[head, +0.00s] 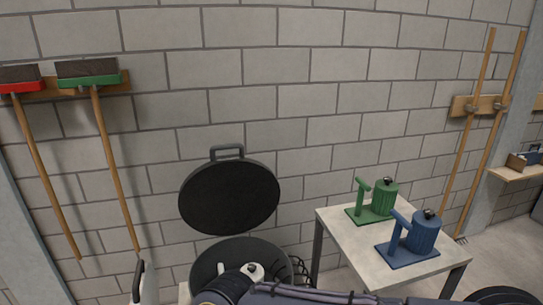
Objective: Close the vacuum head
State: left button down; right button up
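The vacuum head is a black round lid (229,197) with a loop handle on its top edge. It stands open, tilted up against the grey wall. Below it is the round black drum (243,255), its open mouth facing up. A white piece with a dark knob (254,271) shows at the drum's front. A dark arm of mine reaches in along the bottom edge from the right, overlapping the drum's front. Its fingertips cannot be made out, so I cannot tell whether that gripper is open or touching anything. My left gripper is not clearly seen.
A pale table (355,242) at the right bears a green pump-like device (382,199) and a blue one (421,238). A white object with a black handle (140,282) stands left of the drum. Brooms (110,150) hang at left, and long-handled tools (470,130) at right.

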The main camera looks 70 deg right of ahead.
aim_at(229, 196)
jog(key=z, duration=2)
